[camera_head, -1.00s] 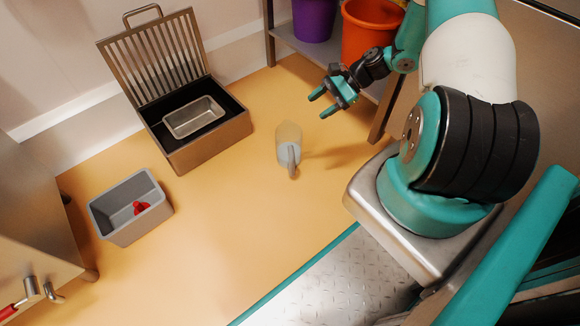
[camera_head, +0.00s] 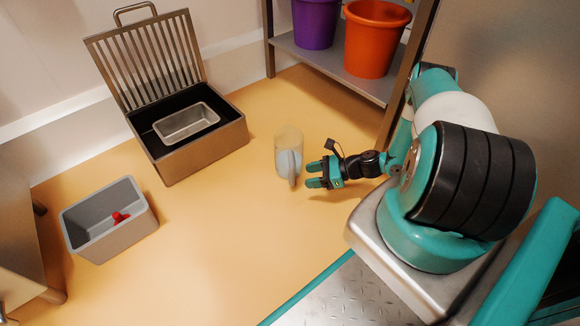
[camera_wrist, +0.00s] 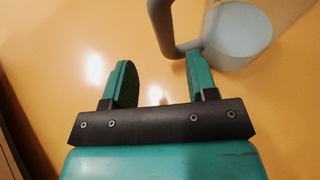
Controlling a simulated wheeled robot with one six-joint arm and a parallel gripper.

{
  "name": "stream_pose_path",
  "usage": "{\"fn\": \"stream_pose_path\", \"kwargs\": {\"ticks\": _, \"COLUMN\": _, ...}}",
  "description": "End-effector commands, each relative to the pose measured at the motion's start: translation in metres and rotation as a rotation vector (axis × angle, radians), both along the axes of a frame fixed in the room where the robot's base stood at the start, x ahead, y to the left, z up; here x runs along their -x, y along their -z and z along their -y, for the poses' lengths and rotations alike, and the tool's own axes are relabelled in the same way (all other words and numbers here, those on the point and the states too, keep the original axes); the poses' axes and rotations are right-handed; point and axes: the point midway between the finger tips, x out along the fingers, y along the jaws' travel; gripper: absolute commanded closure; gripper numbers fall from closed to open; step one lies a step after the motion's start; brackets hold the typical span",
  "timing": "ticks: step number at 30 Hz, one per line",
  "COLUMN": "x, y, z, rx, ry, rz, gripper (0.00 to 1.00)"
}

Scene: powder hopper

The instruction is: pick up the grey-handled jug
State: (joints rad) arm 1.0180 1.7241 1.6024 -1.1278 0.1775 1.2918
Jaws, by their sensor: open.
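My gripper (camera_head: 313,176) is open and empty, low over the floor just right of the jug, fingers pointing left toward the handle. In the wrist view, the handle (camera_wrist: 162,28) is ahead of the gap between the fingers (camera_wrist: 158,68), nearer the right finger. The jug's pale round base (camera_wrist: 238,36) is beyond the right fingertip. I cannot tell whether that finger touches the handle.
A grey bin (camera_head: 108,244) with a red object (camera_head: 120,217) stands at left. A metal hopper (camera_head: 205,152) with raised grate (camera_head: 150,62) holds a metal tray (camera_head: 187,123). A shelf (camera_head: 335,72) at back carries purple (camera_head: 314,22) and orange (camera_head: 374,38) buckets. Floor left of the jug is clear.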

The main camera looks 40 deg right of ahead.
Motion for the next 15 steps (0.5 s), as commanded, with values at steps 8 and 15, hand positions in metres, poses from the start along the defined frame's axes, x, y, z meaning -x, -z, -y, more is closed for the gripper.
{"fn": "stream_pose_path", "kwargs": {"ticks": 8, "x": -0.016, "y": 0.010, "z": -0.015, "rx": 0.002, "ry": -0.004, "rz": 0.001, "gripper": 0.47}}
{"fn": "stream_pose_path", "kwargs": {"ticks": 15, "x": -0.041, "y": 0.021, "z": -0.036, "rx": 0.000, "ry": -0.004, "rz": 0.000, "gripper": 0.47}}
